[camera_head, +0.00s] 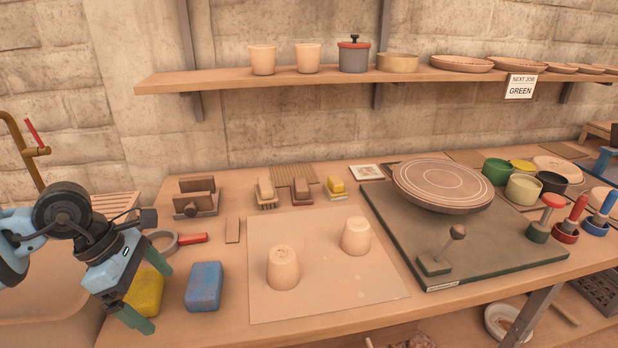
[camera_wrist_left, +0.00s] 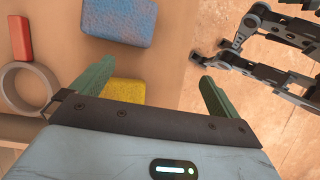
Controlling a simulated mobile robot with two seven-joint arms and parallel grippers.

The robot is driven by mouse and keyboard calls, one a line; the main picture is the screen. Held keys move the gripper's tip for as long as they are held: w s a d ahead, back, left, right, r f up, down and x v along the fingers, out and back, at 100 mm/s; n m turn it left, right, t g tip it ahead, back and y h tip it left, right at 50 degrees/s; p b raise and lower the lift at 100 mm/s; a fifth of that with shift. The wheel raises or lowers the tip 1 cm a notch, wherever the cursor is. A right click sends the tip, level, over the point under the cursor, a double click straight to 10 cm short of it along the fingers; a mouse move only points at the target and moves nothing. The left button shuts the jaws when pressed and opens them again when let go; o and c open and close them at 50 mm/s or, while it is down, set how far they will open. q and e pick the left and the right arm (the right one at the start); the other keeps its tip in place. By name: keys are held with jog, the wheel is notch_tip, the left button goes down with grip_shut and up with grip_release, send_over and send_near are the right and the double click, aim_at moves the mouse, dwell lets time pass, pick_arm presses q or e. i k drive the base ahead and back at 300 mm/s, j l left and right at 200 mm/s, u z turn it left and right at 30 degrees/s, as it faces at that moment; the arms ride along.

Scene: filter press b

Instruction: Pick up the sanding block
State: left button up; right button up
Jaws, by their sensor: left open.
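A yellow block (camera_head: 147,292) lies at the left front of the table, and it also shows in the left wrist view (camera_wrist_left: 124,92). A blue block (camera_head: 204,286) lies just to its right, with bare table between them; it also shows in the wrist view (camera_wrist_left: 120,20). Both are rounded and oblong; I cannot tell from looks which is the sanding block. My left gripper (camera_head: 150,292) is open and empty, pointing down over the yellow block, with its green fingers on either side. In the wrist view the gripper body (camera_wrist_left: 155,77) hides part of the yellow block.
To the right, a board (camera_head: 330,293) carries two upturned clay cups (camera_head: 283,267). Brushes and small blocks (camera_head: 302,191) stand at the back. A round wheel (camera_head: 443,185) is farther right.

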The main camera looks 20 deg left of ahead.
aim_at(301, 194)
jog(key=i, duration=1.4)
